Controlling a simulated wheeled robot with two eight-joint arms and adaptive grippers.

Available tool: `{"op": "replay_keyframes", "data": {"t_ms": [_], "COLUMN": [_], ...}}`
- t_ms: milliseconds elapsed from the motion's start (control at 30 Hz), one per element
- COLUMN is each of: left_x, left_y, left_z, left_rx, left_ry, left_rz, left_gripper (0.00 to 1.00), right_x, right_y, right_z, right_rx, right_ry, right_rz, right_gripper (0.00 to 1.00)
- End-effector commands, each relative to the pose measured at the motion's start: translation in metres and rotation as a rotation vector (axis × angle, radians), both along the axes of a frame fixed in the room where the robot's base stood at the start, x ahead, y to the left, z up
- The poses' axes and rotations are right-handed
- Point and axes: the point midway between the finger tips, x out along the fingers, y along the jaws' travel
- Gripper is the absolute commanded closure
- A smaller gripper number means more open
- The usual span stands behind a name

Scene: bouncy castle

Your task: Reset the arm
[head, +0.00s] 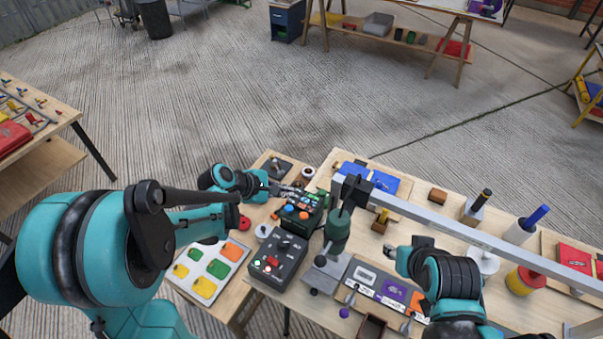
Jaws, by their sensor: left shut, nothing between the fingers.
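My left arm comes in from the left, teal and black. Its gripper (290,190) is shut and empty, just above the back edge of a dark green box (311,226) with orange and blue buttons; I cannot tell if it touches the box. My right arm (450,275) shows at the lower right over the table; its gripper cannot be made out. No separate object is named by the task.
The wooden table (437,229) is crowded: a dark switch box (279,263), a green upright device (338,232), a board with coloured patches (213,269), and a yellow-red cylinder (525,281). A grey metal bar (450,226) crosses above it. Open floor lies behind.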

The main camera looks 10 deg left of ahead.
Motion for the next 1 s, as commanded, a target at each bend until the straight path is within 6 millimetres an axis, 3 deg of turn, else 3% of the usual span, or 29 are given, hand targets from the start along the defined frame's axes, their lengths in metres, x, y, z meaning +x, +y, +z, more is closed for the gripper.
{"op": "replay_keyframes", "data": {"t_ms": [233,367,700,900,1000], "left_x": [-0.003,-0.02,-0.111,-0.161,-0.177], "left_y": [0.0,0.002,0.026,0.046,0.053], "left_z": [0.003,0.017,0.061,0.071,0.072], "left_rx": [0.022,0.14,0.752,1.082,1.196], "left_ry": [-0.011,-0.069,-0.322,-0.423,-0.452], "left_rz": [-0.014,-0.098,-0.587,-0.899,-1.016], "left_gripper": [1.0,1.0,1.0,1.0,1.0], "right_x": [0.0,0.0,0.0,0.0,0.0], "right_y": [0.0,0.0,0.0,0.0,0.0], "right_z": [0.0,0.0,0.0,0.0,0.0], "right_rx": [0.0,0.0,0.0,0.0,0.0], "right_ry": [0.0,0.0,0.0,0.0,0.0], "right_rz": [0.0,0.0,0.0,0.0,0.0], "right_gripper": [0.6,0.6,0.6,0.6,0.6]}}
